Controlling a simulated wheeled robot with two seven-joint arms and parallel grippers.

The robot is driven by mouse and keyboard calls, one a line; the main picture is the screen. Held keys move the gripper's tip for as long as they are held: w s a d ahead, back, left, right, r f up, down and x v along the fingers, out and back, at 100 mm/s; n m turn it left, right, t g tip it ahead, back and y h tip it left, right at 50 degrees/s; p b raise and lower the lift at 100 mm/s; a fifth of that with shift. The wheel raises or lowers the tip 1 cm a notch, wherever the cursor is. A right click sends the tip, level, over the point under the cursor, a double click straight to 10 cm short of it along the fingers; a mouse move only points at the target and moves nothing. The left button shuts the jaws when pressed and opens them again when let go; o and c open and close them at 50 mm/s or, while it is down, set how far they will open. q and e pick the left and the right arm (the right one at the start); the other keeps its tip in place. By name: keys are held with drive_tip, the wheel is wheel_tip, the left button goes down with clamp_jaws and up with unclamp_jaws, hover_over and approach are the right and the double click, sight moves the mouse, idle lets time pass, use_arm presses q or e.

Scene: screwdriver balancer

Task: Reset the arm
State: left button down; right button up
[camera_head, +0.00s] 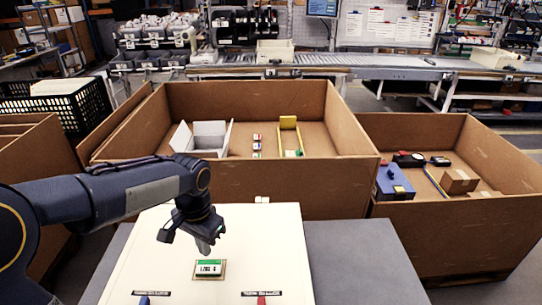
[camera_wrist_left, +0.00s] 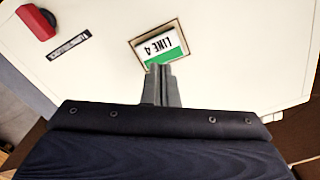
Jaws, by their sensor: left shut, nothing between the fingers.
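My left arm reaches in from the left of the head view. My left gripper (camera_head: 205,249) is shut and empty above the white board (camera_head: 150,245). Its two fingers are pressed together in the left wrist view (camera_wrist_left: 160,72). A green and white card (camera_head: 209,268) lies in a brown-framed spot on the board, just below the fingertips in the head view. In the left wrist view the card (camera_wrist_left: 160,48) reads "LINE 4" and lies just past the fingertips. My right gripper is not in view.
Red (camera_head: 262,300) and blue (camera_head: 144,300) pieces sit by black labels at the board's front. Behind it stands a large cardboard bin (camera_head: 250,183) with a white box (camera_head: 206,137) and a yellow tray (camera_head: 290,136). Another bin (camera_head: 450,230) with mixed items stands right.

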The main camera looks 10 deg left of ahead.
use_arm(q)
drive_tip(key=s+d+r+n+t+h, duration=0.1)
drive_tip(key=s+d+n+t+h, duration=0.1)
drive_tip(key=s, duration=0.6)
drive_tip(key=s+d+r+n+t+h, duration=0.1)
drive_tip(key=s+d+n+t, duration=0.1)
drive_tip(key=s, duration=0.6)
drive_tip(key=shift+s+r+n+t+h, duration=0.4)
drive_tip(key=shift+t, duration=0.4)
